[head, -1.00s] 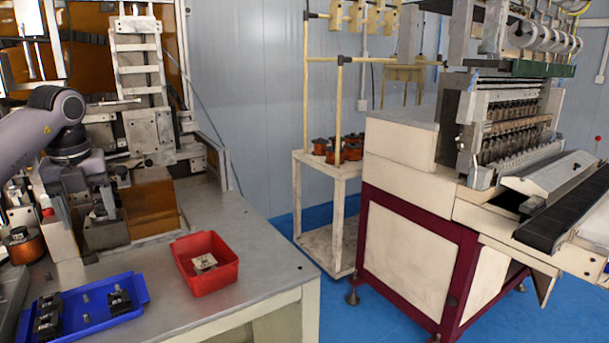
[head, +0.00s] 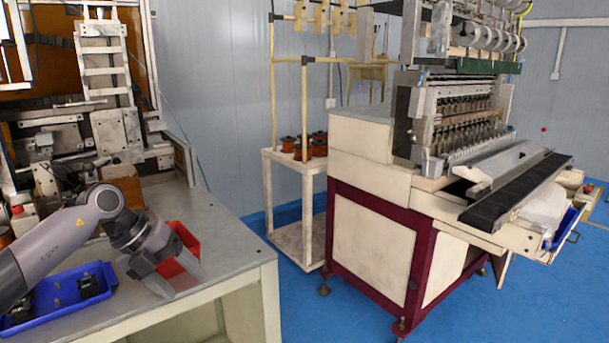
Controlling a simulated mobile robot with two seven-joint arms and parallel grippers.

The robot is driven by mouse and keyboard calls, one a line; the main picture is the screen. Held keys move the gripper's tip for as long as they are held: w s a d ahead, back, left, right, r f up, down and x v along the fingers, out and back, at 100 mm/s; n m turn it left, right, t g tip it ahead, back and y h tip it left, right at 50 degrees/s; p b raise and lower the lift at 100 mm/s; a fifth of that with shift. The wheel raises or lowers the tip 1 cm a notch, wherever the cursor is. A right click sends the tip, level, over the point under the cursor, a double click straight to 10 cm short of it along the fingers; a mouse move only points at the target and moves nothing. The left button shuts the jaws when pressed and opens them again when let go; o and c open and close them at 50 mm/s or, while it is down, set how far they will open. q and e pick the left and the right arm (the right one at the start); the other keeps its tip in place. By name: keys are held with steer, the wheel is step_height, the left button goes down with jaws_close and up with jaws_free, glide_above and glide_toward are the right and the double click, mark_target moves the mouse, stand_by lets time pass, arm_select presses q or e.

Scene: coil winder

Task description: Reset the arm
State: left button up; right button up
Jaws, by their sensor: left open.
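My left arm reaches in from the left over the grey table. My left gripper (head: 172,280) is open, its fingers pointing down and to the right. It stands in front of the red bin (head: 185,238) and hides much of it, including what lies inside. Whether it touches the bin, I cannot tell. A blue tray (head: 98,305) with several dark parts (head: 90,286) lies on the table below and left of the gripper, partly behind my arm. My right gripper is not in view.
The table's (head: 225,235) right part is bare up to its edge. A large cream and maroon coil winding machine (head: 372,235) stands to the right, with a white rack (head: 290,205) of copper spools (head: 318,143) beside it. Blue floor (head: 275,230) lies between.

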arm_select(q)
steer(key=s+d+f+n+t+h, duration=0.1)
steer(key=s+d+f+n+h, duration=0.1)
steer(key=s+d+h, duration=0.5)
steer(key=d+f+n+t+h, duration=0.1)
steer(key=d+f+t+h, duration=0.2)
steer(key=d, duration=0.8)
steer(key=s+a+f+n+t+y, duration=0.2)
steer(key=s+a+f+n+y, duration=0.4)
steer(key=s+f+n, duration=0.4)
steer(key=s+a+f+n+t+y, duration=0.2)
steer(key=s+a+f+n+y, duration=0.4)
steer(key=n, duration=1.1)
steer(key=s+f+y, duration=0.1)
steer(key=s+f, duration=0.3)
steer(key=f, duration=0.2)
steer(key=shift+s+f+n+y, duration=0.25)
steer(key=shift+f+n+y, duration=0.05)
steer(key=shift+f, duration=0.05)
steer(key=shift+a, duration=0.1)
steer(key=c, duration=0.4)
steer(key=shift+c, duration=0.5)
